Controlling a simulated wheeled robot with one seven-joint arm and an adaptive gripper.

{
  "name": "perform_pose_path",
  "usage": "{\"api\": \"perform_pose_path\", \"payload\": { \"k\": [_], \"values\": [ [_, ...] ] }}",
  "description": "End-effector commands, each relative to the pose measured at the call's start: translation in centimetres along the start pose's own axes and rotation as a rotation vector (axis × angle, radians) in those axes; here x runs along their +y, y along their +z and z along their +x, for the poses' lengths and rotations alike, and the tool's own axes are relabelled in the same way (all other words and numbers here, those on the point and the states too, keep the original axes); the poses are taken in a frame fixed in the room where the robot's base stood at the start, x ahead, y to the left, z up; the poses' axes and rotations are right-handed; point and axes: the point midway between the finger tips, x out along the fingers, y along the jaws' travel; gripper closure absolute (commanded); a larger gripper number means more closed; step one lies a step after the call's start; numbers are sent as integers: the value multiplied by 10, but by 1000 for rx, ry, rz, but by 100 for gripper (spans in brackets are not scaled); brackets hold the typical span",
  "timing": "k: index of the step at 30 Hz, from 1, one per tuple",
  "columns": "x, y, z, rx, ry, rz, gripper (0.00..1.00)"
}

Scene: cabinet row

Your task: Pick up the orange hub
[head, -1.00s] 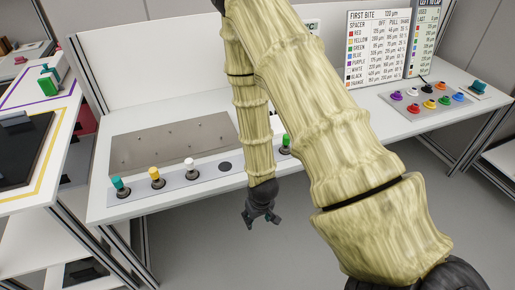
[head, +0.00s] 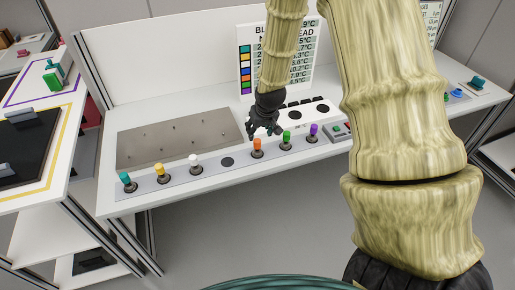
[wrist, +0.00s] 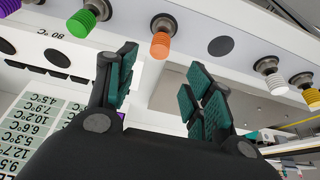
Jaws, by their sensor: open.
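The orange hub (head: 257,147) stands upright on the grey strip along the front of the white bench, between an empty dark round spot and the green hub. In the wrist view the orange hub (wrist: 160,45) shows at the top, beyond and between my fingertips. My gripper (head: 264,128) is open and empty, a little above and behind the orange hub in the head view. In the wrist view my gripper (wrist: 160,80) has its teal pads spread apart, with nothing between them. The hub is not touched, as far as I can see.
The green hub (head: 287,137) and purple hub (head: 313,132) stand close on the right. White (head: 195,164), yellow (head: 161,173) and teal (head: 127,181) hubs stand left. The empty round spot (head: 227,162) is beside the orange hub. A metal plate (head: 180,140) lies behind the strip.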

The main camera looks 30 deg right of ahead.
Motion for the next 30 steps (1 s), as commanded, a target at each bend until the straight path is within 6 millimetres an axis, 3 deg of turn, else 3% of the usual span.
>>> {"api": "perform_pose_path", "payload": {
  "k": [9,20,30],
  "values": [
    [0,0,30,-1,-1,-1,48],
    [1,1,44,-1,0,0,48],
    [3,4,73,-1,0,-1,48]
  ]
}}
